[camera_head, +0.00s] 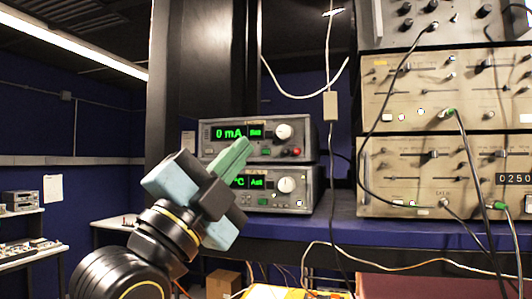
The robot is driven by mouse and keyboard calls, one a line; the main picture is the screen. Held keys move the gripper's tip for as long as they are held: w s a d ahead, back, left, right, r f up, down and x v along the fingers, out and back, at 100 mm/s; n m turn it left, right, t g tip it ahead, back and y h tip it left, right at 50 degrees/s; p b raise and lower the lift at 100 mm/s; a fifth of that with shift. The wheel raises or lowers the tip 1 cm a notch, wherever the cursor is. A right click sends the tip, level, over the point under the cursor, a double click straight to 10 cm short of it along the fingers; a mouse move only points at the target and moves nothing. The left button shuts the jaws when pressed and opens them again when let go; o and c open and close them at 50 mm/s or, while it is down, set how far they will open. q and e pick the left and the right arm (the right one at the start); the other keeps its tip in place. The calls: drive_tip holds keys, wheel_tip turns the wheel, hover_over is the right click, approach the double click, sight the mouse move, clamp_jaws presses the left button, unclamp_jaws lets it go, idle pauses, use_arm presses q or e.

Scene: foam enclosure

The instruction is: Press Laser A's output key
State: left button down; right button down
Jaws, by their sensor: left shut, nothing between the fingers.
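Two small grey instruments are stacked on the blue shelf. The upper instrument (258,153) has a green display reading "0 mA", a white knob (284,132), small keys along its lower front and a red part (296,152). The lower instrument (308,188) has a display showing "°C", partly covered, and its own white knob (285,185). I cannot read which one is Laser A or which key is its output key. My left gripper (242,147) is shut and empty, its green fingers overlapping the upper instrument's lower left front; contact cannot be told. My right gripper is out of view.
The blue shelf (342,230) carries large beige rack instruments (445,85) with cables hanging in front at the right. A dark post (200,70) stands behind at the left. A cardboard box (223,283) and a yellow item (290,293) are below.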

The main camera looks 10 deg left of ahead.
use_arm(q)
drive_tip(key=w, duration=0.7)
drive_tip(key=shift+w, duration=0.4)
drive_tip(key=shift+w+d, duration=0.15)
idle(1.6)
drive_tip(key=shift+w, duration=0.3)
drive_tip(key=shift+w+r, duration=0.1)
drive_tip(key=shift+w, duration=0.05)
idle(1.4)
drive_tip(key=shift+f, duration=0.35)
drive_tip(key=shift+s, duration=0.25)
drive_tip(key=shift+s, duration=2.45)
